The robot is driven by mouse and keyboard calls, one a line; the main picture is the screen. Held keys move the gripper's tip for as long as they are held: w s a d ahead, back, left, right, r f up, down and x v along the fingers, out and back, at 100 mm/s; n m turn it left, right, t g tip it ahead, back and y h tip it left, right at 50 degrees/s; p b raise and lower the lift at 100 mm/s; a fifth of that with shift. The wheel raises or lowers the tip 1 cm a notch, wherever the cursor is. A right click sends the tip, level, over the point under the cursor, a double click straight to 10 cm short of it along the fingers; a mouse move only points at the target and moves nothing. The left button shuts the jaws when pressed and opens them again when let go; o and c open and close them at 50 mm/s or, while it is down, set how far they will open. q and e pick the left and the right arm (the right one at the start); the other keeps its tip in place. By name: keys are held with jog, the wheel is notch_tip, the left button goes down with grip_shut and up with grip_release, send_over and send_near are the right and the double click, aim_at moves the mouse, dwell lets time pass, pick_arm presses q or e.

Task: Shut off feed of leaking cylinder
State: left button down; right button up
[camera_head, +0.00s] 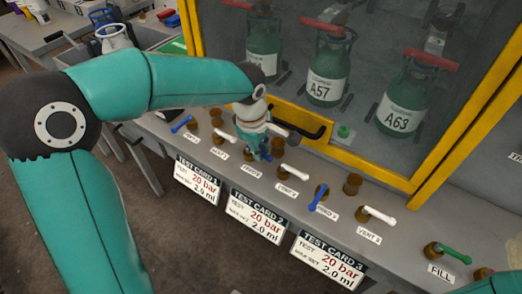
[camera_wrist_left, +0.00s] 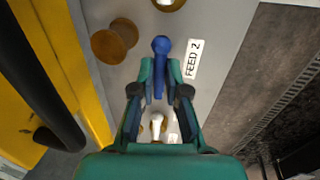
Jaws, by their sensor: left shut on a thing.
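Three green cylinders with red tops stand behind the glass: A57 (camera_head: 325,88), A63 (camera_head: 402,108) and one at the left (camera_head: 263,50) with its label partly covered by my arm. My left gripper (camera_wrist_left: 160,92) is shut on the blue FEED 2 lever (camera_wrist_left: 161,62), which points away from my palm, beside its FEED 2 label (camera_wrist_left: 193,58). In the head view my left gripper (camera_head: 264,153) hides most of that lever. Other blue levers are FEED 1 (camera_head: 182,124) and FEED 3 (camera_head: 318,198). No leak is clearly visible.
White vent levers (camera_head: 379,215) sit between and beside the feed levers. A yellow frame (camera_head: 300,130) and black handle (camera_head: 308,132) are close behind my left gripper. Test cards (camera_head: 258,217) hang on the bench front. A green FILL lever (camera_head: 453,254) is at the right.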

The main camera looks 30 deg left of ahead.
pick_arm(q)
jog(key=c, duration=1.2)
grip_release()
notch_tip(320, 180, up, 12)
jog(key=s, duration=0.2)
jog(key=shift+s+f, duration=0.15)
